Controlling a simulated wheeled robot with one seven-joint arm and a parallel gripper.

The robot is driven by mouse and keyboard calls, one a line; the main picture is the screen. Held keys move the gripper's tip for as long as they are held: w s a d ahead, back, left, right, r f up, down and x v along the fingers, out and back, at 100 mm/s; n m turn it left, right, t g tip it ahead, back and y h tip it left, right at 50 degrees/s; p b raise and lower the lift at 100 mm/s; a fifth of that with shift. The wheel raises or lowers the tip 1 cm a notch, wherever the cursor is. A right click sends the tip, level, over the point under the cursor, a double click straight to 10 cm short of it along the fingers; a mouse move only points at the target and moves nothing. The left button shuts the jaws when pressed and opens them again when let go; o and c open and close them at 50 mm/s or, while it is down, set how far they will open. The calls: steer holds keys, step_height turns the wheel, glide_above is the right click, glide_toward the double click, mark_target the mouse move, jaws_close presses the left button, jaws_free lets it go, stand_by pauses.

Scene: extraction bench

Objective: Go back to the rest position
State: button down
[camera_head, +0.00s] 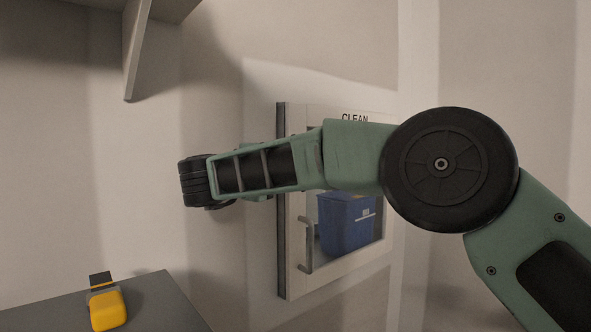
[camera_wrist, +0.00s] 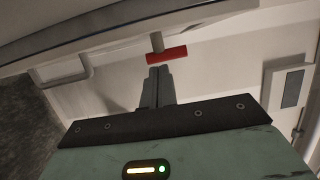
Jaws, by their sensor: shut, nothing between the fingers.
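My green arm reaches from the lower right across the head view, and its dark end (camera_head: 195,181) is in front of the wall at left of centre. The fingers themselves are not clear in that view. In the wrist view my gripper (camera_wrist: 158,75) shows as two grey fingers close together, shut and empty. A red bar-shaped thing (camera_wrist: 167,54) appears just past the fingertips in the wrist view; I cannot tell how far off it is.
A white cabinet (camera_head: 295,240) marked "CLEAN" is behind my arm, with a blue bin (camera_head: 345,225) seen through its window. A yellow object (camera_head: 107,309) lies on a grey surface (camera_head: 165,300) at lower left. A shelf bracket (camera_head: 134,50) juts out at upper left.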

steer(key=s+a+r+n+t+y+p, duration=0.1)
steer(key=s+a+r+n+t+y, duration=0.15)
steer(key=a+n+y, duration=0.45)
steer(key=s+a+r+n+t+y+p, duration=0.1)
steer(key=s+a+n+y+p, duration=0.15)
steer(key=a+n+y, duration=0.45)
steer(key=s+d+f+n+g+y, duration=0.2)
steer(key=s+f+n+g+y, duration=0.55)
steer(key=s+n, duration=0.5)
steer(key=s+d+f+n+g+h+p, duration=0.1)
steer(key=s+d+f+n+g+h, duration=0.2)
steer(key=s+d+f, duration=0.6)
steer(key=s+d+f+n+g+h+p, duration=0.1)
steer(key=s+d+f+n+g+h, duration=0.2)
steer(key=s+d+f+g+h, duration=0.4)
steer(key=s+d+f, duration=0.2)
steer(key=s+d, duration=0.6)
steer(key=s, duration=0.2)
steer(key=shift+s+d+g+p, duration=0.2)
steer(key=shift+d+g+p, duration=0.05)
steer(key=shift+g+p, duration=0.1)
